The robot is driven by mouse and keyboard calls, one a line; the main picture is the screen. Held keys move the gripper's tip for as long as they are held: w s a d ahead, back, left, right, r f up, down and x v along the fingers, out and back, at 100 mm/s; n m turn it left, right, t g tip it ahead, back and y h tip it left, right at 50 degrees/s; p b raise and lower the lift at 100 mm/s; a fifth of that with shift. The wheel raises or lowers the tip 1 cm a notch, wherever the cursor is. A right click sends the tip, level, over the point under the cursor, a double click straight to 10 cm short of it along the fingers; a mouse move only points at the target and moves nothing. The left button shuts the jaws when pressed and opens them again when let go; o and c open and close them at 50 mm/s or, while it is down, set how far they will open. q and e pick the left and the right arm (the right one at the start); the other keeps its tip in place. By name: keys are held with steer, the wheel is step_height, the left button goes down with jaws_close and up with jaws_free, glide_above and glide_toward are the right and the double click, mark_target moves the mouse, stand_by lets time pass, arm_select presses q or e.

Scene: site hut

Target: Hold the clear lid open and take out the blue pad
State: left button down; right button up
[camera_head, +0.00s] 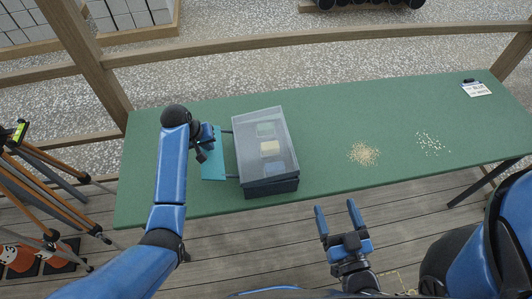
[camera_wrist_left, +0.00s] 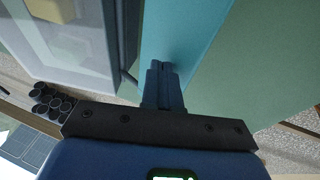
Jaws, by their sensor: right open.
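A dark box (camera_head: 270,187) stands on the green table, left of its middle. Its clear lid (camera_head: 262,122) lies over the top and looks closed. Through the lid I see a blue pad (camera_head: 273,168) near the front, a cream pad (camera_head: 269,148) and a greenish pad (camera_head: 265,129). A teal panel (camera_head: 212,168) joins the box's left side by two dark rods. My left gripper (camera_head: 207,140) is at this panel; in the left wrist view its fingers (camera_wrist_left: 163,70) are together against or just above the teal surface (camera_wrist_left: 185,35). My right gripper (camera_head: 337,214) is open and empty before the table's front edge.
The green table (camera_head: 320,120) is clear around the box. Two patches of small grains, one tan (camera_head: 363,154) and one pale (camera_head: 431,144), lie to the right. A clipboard (camera_head: 477,89) lies at the far right. A tripod (camera_head: 40,190) stands left; a wooden rail (camera_head: 300,40) runs behind.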

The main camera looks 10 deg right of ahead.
mark_target(278, 160)
arm_select(q)
steer(key=shift+f, duration=4.1)
arm_select(e)
steer(key=shift+f, duration=0.1)
steer(key=shift+c, duration=1)
steer(key=w+d+f+n+g, duration=0.2)
steer(key=w+f+n+g, duration=0.75)
steer(key=w+f, duration=0.85)
steer(key=w+a+r+n+g, duration=0.2)
steer(key=a, duration=0.1)
steer(key=w+a+r+n+g+y, duration=0.1)
steer(key=w+a+r+n+g, duration=0.1)
steer(key=a+r+n+g, duration=0.1)
steer(key=w+a+r+n+g+y, duration=0.1)
steer(key=w+a+r+n+g, duration=0.1)
steer(key=w+a+n+g, duration=0.1)
steer(key=shift+a+r, duration=0.2)
steer(key=shift+a, duration=0.15)
steer(key=shift+a+f+n, duration=0.15)
steer(key=shift+a+n, duration=0.05)
steer(key=shift+n, duration=0.05)
steer(key=shift+a+f, duration=0.2)
steer(key=shift+f, duration=0.85)
steer(key=shift+a+f, duration=0.25)
steer(key=shift+f, duration=0.85)
steer(key=shift+a+f, duration=0.2)
steer(key=shift+f, duration=0.85)
